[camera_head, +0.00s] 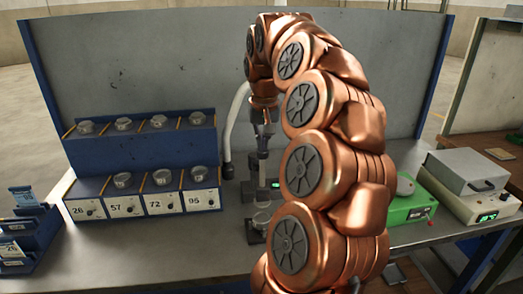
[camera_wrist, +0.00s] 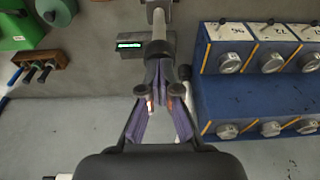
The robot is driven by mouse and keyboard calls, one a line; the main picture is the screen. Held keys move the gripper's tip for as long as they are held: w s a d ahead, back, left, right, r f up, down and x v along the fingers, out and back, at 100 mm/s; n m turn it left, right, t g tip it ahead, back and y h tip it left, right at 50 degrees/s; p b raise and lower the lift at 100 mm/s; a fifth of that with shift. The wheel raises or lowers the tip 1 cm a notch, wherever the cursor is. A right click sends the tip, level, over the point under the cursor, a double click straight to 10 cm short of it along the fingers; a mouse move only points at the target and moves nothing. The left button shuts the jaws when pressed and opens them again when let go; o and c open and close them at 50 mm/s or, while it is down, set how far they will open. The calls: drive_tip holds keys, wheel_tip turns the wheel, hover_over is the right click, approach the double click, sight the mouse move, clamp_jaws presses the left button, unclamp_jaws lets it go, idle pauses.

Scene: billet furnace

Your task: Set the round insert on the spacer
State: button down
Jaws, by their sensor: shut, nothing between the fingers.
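My gripper (camera_head: 262,148) hangs from the arm's end over the bench, in front of a small stand with a green display. In the wrist view its purple-padded fingers (camera_wrist: 167,88) are together and empty. Round metal pieces sit in the blue rack (camera_head: 140,143); one is on the upper tier (camera_head: 123,124) and one on the lower tier (camera_head: 162,177). I cannot tell which of them, if any, is the round insert. I cannot identify the spacer for certain.
The lower rack tier has number labels 26, 57, 72 and 95. A green scale-like device (camera_head: 408,207) and a grey box with display (camera_head: 468,172) stand at right. A blue bin (camera_head: 25,240) is at left.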

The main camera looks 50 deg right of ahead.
sight(262, 160)
drive_tip(key=shift+f+b, duration=2.2)
drive_tip(key=shift+f, duration=0.95)
drive_tip(key=shift+r, duration=0.15)
drive_tip(key=shift+r+p, duration=1.35)
drive_tip(key=shift+r, duration=2.1)
drive_tip(key=shift+a, duration=0.1)
